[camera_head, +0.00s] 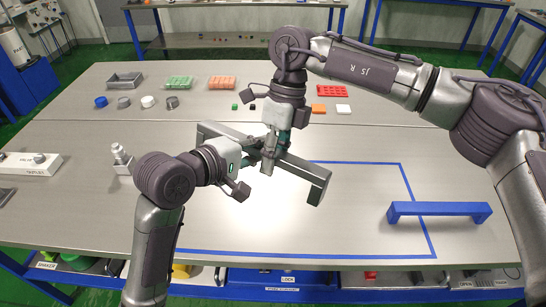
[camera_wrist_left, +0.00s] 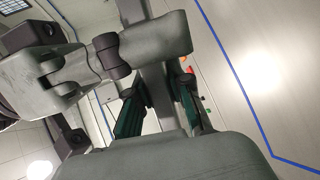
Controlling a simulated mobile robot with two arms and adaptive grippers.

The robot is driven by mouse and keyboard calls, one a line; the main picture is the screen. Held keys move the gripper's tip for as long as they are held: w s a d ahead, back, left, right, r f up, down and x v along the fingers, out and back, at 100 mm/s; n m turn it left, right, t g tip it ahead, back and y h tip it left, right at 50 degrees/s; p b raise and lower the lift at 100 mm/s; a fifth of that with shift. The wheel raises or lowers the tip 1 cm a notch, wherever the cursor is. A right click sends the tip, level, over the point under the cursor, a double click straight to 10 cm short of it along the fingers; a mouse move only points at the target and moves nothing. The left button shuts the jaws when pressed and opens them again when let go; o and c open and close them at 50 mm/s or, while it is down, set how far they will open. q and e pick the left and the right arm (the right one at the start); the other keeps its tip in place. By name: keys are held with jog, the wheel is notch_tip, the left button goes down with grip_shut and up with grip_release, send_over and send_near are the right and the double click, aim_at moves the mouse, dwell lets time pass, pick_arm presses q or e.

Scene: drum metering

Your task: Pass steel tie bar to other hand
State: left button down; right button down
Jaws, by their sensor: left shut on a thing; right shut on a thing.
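The steel tie bar (camera_head: 306,174) is a grey bar with turned-down ends, held above the table in the middle of the head view. It slants from upper left to lower right. My right gripper (camera_head: 272,147) comes down from above and is shut on its middle. My left gripper (camera_head: 250,158) comes from the lower left and is shut on the bar close beside the right one. The left wrist view shows the bar (camera_wrist_left: 163,108) between the green-padded left fingers. The grippers hide the bar's middle part.
A blue bar-shaped bracket (camera_head: 440,209) stands at the right of the steel table, by the blue taped outline (camera_head: 405,185). A metal fitting (camera_head: 121,158) and a white block (camera_head: 30,164) are at left. Trays and small parts line the back. The taped area's front is clear.

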pick_arm(q)
jog(key=c, duration=1)
grip_release()
jog(key=shift+w+a, duration=0.1)
